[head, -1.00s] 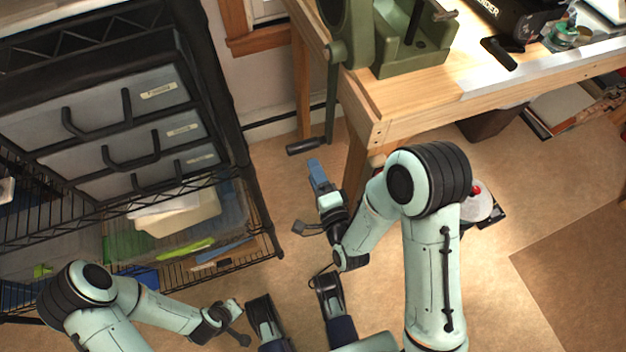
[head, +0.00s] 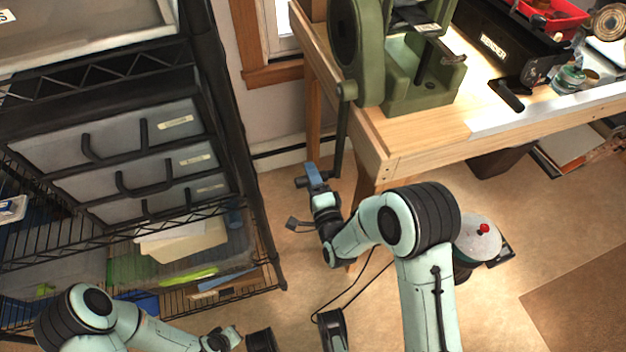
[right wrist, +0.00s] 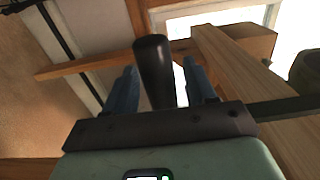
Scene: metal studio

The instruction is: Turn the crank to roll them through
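The green rolling mill (head: 420,85) stands on the wooden bench. Its crank arm (head: 341,135) hangs down at the bench's left end, with a black handle (head: 301,182) at the bottom pointing left. My right gripper (head: 312,172) is at this handle. In the right wrist view, the dark handle (right wrist: 153,70) stands between the two blue fingers of my right gripper (right wrist: 160,85). A gap shows on its right side, so the fingers are around it but not closed on it. My left gripper (head: 233,334) is low at the bottom edge; its fingers cannot be made out.
A black wire shelf (head: 190,225) with grey drawers (head: 110,140) stands at left. The wooden bench (head: 390,140) is close right of my right gripper, its leg (head: 365,190) just beside.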

